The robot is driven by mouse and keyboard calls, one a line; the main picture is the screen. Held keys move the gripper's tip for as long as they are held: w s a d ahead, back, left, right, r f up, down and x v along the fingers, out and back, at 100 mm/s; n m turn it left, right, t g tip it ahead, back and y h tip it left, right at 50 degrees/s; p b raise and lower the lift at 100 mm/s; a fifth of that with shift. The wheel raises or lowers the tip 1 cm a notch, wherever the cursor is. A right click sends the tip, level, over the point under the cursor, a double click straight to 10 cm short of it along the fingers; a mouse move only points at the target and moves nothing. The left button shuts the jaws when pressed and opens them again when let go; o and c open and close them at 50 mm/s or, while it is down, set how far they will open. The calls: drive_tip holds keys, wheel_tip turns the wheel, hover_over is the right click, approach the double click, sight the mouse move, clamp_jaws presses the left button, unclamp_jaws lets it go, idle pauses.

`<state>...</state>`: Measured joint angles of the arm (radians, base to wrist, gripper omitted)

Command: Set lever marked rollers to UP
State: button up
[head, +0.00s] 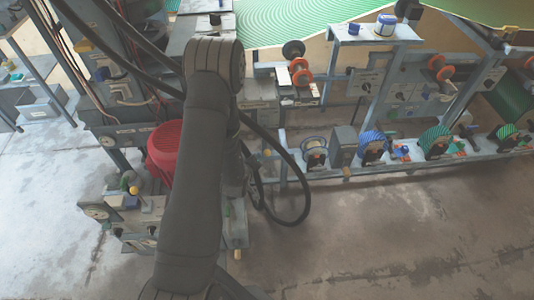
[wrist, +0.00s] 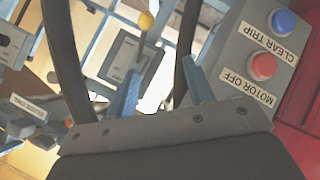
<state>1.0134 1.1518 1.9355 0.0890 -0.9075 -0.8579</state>
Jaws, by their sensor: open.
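In the wrist view a lever with a yellow ball knob (wrist: 146,20) stands out from a grey box (wrist: 128,57). No readable label shows on this box, so I cannot tell whether it is the rollers lever. My gripper (wrist: 162,70) is open, with its two blue fingers apart and nothing held between them. The yellow knob lies beyond the fingertips, nearer the left finger in the picture, and appears apart from it. In the head view my arm hides the gripper and this lever.
A grey button box (wrist: 275,45) with blue CLEAR TRIP (wrist: 284,21) and red MOTOR OFF (wrist: 263,66) buttons sits close right of the fingers. Dark cables flank the fingers. A labelled control (wrist: 28,108) is at left. The head view shows a red rounded housing (head: 170,150) beside my arm.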

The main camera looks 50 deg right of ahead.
sight(267, 153)
drive_tip(key=s+a+f+t+h, duration=0.1)
drive_tip(key=s+a+f+h, duration=0.3)
drive_tip(key=f+h, duration=0.4)
drive_tip(key=shift+y, duration=0.5)
drive_tip(key=x, duration=1.2)
drive_tip(key=f+x, duration=0.1)
drive_tip(key=x, duration=0.4)
drive_tip(key=shift+w+d, duration=0.25)
drive_tip(key=shift+w, duration=0.2)
clamp_jaws()
